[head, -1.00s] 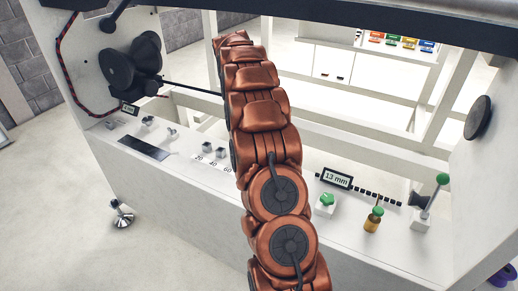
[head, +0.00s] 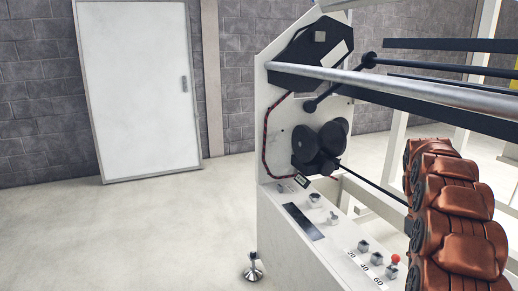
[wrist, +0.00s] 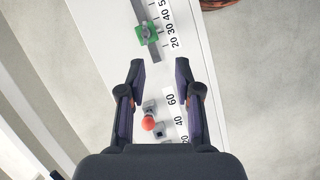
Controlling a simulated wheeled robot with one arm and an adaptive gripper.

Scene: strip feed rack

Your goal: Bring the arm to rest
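My gripper (wrist: 160,75) shows in the wrist view with its two dark fingers apart and nothing between the fingertips. It is above the white panel of the rack, near a small red knob (wrist: 148,123) and a scale marked 60 and 40. My copper-coloured arm stands at the right edge of the head view, in front of the strip feed rack (head: 275,215). The gripper itself is not visible in the head view.
A red-topped knob (head: 395,259) and several grey knobs stand on the rack's sloping panel. A green slider (wrist: 147,35) sits on another scale. Metal bars (head: 410,85) cross behind my arm. Open floor (head: 130,235) lies left, before a white door (head: 140,90).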

